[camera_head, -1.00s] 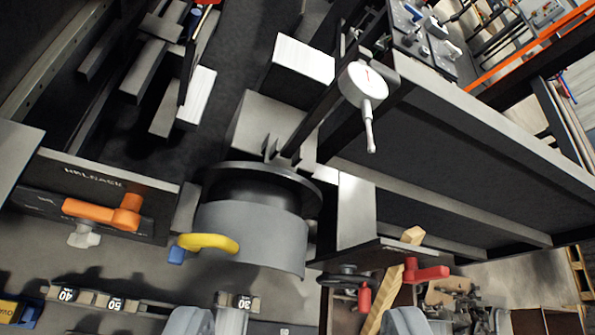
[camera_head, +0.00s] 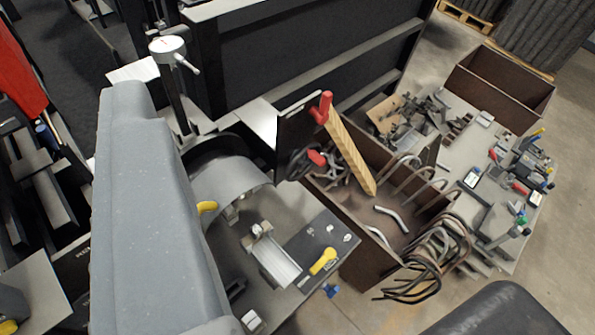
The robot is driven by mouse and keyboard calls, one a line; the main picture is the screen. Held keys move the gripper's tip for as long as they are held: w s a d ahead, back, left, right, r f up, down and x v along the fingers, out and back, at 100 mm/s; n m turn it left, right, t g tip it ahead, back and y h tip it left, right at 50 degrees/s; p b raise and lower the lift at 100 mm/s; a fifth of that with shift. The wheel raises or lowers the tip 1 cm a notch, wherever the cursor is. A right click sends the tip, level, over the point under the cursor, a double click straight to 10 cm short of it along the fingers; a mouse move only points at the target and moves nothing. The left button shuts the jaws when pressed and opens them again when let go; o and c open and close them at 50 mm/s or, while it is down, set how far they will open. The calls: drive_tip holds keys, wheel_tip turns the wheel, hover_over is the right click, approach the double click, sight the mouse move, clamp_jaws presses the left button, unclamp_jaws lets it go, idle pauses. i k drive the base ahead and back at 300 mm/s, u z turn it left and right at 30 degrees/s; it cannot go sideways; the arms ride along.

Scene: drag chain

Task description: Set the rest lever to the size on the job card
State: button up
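No job card that I can read shows. I cannot tell which handle is the rest lever. A yellow handle (camera_head: 206,207) sticks out by the curved grey guard, partly hidden. Another yellow handle (camera_head: 323,262) lies on the dark plate with a pale metal channel. A red-ended lever (camera_head: 322,107) and a red knob (camera_head: 317,157) by a dark handwheel are on the machine's side. My gripper's fingertips do not show. A large grey body, probably part of my arm, covers the left-centre and hides what is behind it.
A brown bin (camera_head: 365,255) holds bent pipes and a wooden bar (camera_head: 350,155). A bench (camera_head: 480,190) with tools is at the right. Bare floor (camera_head: 450,305) shows at the lower right.

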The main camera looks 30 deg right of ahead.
sight(329, 254)
drive_tip(key=z, duration=0.9)
drive_tip(key=k, duration=1.8)
drive_tip(key=z, duration=0.55)
drive_tip(key=i, duration=1.5)
drive_tip(key=u, duration=0.35)
